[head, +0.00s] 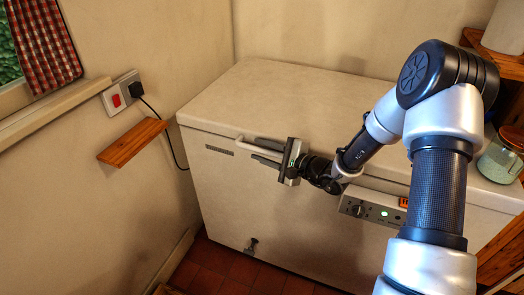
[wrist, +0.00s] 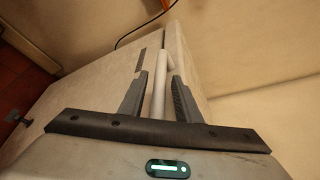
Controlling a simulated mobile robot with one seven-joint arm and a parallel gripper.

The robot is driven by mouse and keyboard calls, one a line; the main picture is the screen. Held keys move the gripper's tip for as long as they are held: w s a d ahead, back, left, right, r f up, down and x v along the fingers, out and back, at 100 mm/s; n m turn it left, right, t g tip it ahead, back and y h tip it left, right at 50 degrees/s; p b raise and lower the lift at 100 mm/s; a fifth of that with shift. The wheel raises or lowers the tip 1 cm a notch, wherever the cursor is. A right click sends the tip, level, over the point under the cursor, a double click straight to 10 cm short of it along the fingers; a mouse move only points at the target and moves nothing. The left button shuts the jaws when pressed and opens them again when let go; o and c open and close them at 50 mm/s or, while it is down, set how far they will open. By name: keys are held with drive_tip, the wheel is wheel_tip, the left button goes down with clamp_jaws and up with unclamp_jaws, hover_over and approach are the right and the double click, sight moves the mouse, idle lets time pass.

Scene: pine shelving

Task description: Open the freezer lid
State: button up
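A white chest freezer (head: 270,215) stands against the walls, and its lid (head: 285,100) lies closed on top. A white bar handle (head: 256,149) runs along the upper front of the freezer, near the lid's front edge. My gripper (head: 268,150) is at this handle. In the wrist view my gripper (wrist: 158,92) has its two dark fingers apart, one on each side of the handle (wrist: 159,85). A gap shows on each side of the handle, so the fingers do not appear closed on it. The handle's right part is hidden by my gripper in the head view.
A small wooden shelf (head: 132,141) and a socket with a red switch (head: 116,98) are on the left wall, with a black cable hanging down. A glass jar (head: 501,160) stands at the right. A control panel (head: 372,211) is on the freezer front. The lid top is mostly clear.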

clamp_jaws()
drive_tip(key=shift+r, duration=0.1)
